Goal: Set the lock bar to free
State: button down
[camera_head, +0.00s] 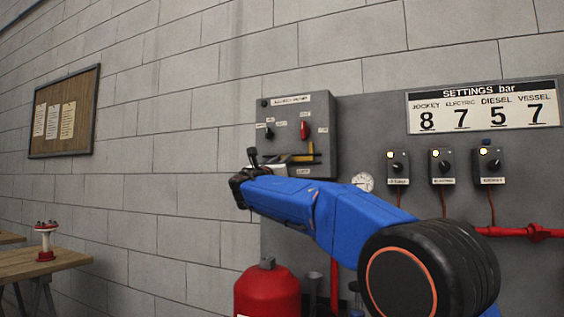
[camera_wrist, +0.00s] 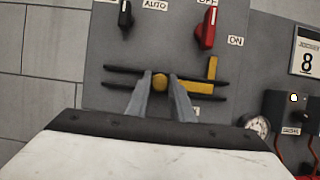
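The lock bar (camera_wrist: 197,87) is a yellow bar between two black horizontal rails on the grey control panel (camera_wrist: 110,50). It has a raised yellow upright at its right end (camera_wrist: 212,68) and a round yellow knob at its left (camera_wrist: 160,82). My gripper (camera_wrist: 160,77) has one finger on each side of the knob, with no clear gap, and looks shut on it. The bar between knob and upright is partly hidden by the right finger. In the head view my gripper (camera_head: 261,163) is at the panel's lower left, partly covering the rails.
Above the rails are a black selector (camera_wrist: 126,15) and a red switch (camera_wrist: 207,28) pointing toward OFF. A pressure gauge (camera_head: 362,182) and several lamp boxes (camera_head: 398,167) are to the right. A red tank (camera_head: 267,290) stands below.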

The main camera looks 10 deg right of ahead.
jog(key=w+a, duration=0.2)
jog(key=a, duration=0.1)
jog(key=shift+w+a, duration=0.25)
jog(key=c, duration=1.6)
grip_release()
jog(key=shift+a, duration=0.1)
jog(key=shift+o, duration=0.2)
jog(key=v, duration=1.7)
jog(key=shift+s+a+f, duration=0.1)
